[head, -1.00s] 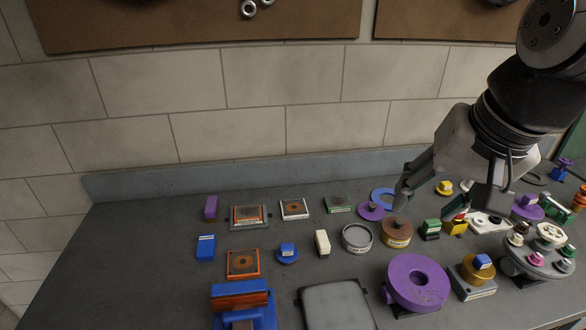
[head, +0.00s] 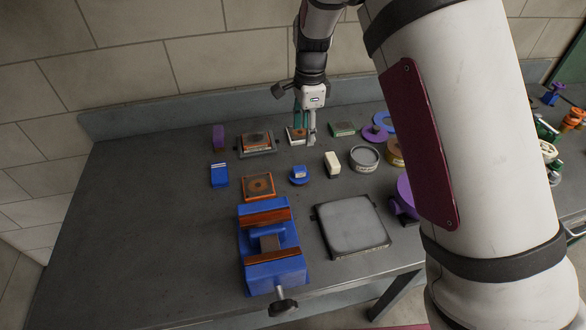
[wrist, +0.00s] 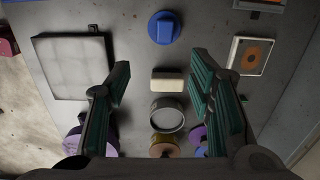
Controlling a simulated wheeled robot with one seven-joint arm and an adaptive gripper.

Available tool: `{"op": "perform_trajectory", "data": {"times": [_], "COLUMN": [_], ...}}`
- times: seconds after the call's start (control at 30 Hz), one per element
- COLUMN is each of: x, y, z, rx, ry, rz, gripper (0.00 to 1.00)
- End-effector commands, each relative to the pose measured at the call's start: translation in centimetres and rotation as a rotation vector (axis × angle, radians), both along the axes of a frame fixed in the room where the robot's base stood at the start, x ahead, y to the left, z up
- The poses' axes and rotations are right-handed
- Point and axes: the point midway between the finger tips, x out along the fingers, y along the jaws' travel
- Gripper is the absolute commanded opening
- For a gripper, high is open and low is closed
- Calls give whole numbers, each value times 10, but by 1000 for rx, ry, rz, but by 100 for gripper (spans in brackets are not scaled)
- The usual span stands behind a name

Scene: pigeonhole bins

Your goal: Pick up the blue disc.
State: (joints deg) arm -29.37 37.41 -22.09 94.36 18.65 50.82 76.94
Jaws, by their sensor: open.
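The blue disc (head: 299,176), with a blocky blue knob on top, lies on the grey bench. In the head view it is in front of my gripper (head: 304,138), which is above the bench near the white-framed tile (head: 294,133). In the wrist view the blue disc (wrist: 164,27) is at the top centre, whole and unobstructed, beyond the fingertips. My gripper (wrist: 160,72) is open there, with its green-padded fingers wide apart and nothing held. The cream block (wrist: 168,80) shows between the fingers.
A round grey tin (head: 365,158) is right of the cream block. An orange tile (head: 258,186) and a blue vise (head: 270,225) are left of and in front of the disc. A flat grey plate (head: 350,228) lies front right. The bench's left part is clear.

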Motion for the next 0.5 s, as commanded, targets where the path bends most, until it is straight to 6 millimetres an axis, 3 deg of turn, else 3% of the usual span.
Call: {"op": "perform_trajectory", "data": {"times": [0.27, 0.5], "x": [8, 8], "y": [8, 8], "z": [-34, -79], "rx": [-25, -24], "ry": [15, 17], "rz": [-57, -57], "gripper": [48, 48]}}
